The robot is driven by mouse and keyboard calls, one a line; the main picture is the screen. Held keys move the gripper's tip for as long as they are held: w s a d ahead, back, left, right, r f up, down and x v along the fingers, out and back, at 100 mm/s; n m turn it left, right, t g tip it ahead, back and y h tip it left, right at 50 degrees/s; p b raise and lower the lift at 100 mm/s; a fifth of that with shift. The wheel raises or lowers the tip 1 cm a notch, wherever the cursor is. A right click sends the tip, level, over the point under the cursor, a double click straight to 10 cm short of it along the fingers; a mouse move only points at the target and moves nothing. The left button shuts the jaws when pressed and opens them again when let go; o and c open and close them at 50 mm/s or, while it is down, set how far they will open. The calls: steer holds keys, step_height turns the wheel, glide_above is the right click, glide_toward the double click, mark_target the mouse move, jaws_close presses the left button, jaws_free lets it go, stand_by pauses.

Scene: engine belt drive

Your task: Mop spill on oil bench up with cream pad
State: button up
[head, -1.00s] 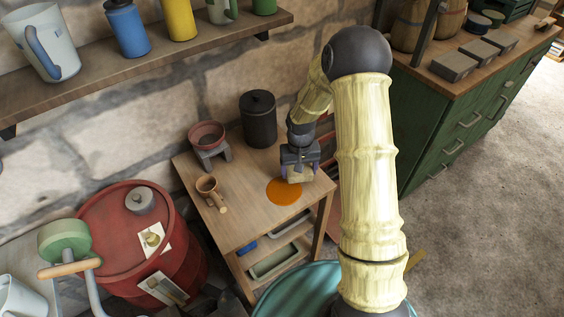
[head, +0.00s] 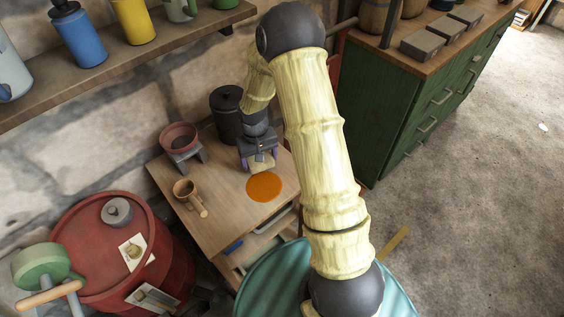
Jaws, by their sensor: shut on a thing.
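The oil bench (head: 228,223) is a small wooden table against the stone wall. An orange round spill (head: 264,187) lies on its top, toward the front right. My gripper (head: 261,163) is over the bench just behind the spill, pointing down. It is shut on the cream pad (head: 262,166), which shows below the fingers at the spill's far edge. I cannot tell whether the pad touches the bench top.
A dark lidded canister (head: 227,112), a red bowl on a grey stand (head: 180,142) and a brown cup with a handle (head: 188,194) stand on the bench. A red drum (head: 80,225) is at left, a green cabinet (head: 385,110) at right. A shelf (head: 120,70) hangs above.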

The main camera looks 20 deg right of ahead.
steer(key=s+d+r+n+p, duration=0.2)
steer(key=s+r+n+p, duration=0.1)
steer(key=s+p, duration=0.4)
steer(key=shift+s+d+r+n+p, duration=0.3)
steer(key=shift+s+r+p, duration=0.1)
steer(key=shift+r, duration=0.5)
